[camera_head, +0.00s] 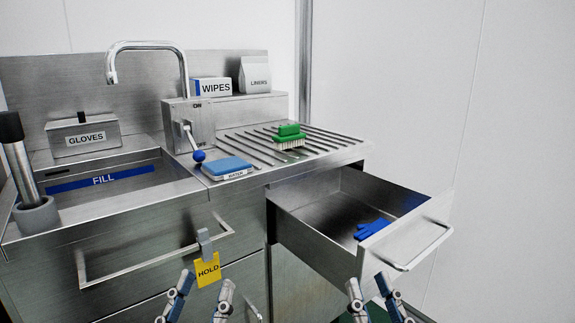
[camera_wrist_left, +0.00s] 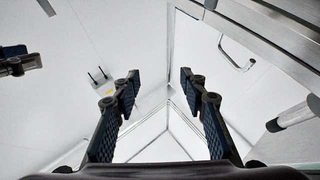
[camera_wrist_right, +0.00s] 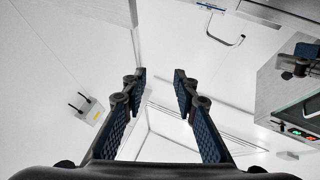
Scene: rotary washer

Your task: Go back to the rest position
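My left gripper (camera_head: 199,288) is at the bottom of the head view, in front of the sink unit and just below the yellow HOLD tag. Its two fingers are apart with nothing between them, as the left wrist view (camera_wrist_left: 160,78) also shows. My right gripper (camera_head: 369,287) is at the bottom right of the head view, by the front of the open drawer (camera_head: 317,218). Its fingers are also apart and empty in the right wrist view (camera_wrist_right: 160,78). I cannot tell from the head view how far either gripper is from the fronts.
The pulled-out drawer holds a blue glove (camera_head: 371,229). The HOLD tag (camera_head: 208,270) hangs on the left drawer handle (camera_head: 150,262).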

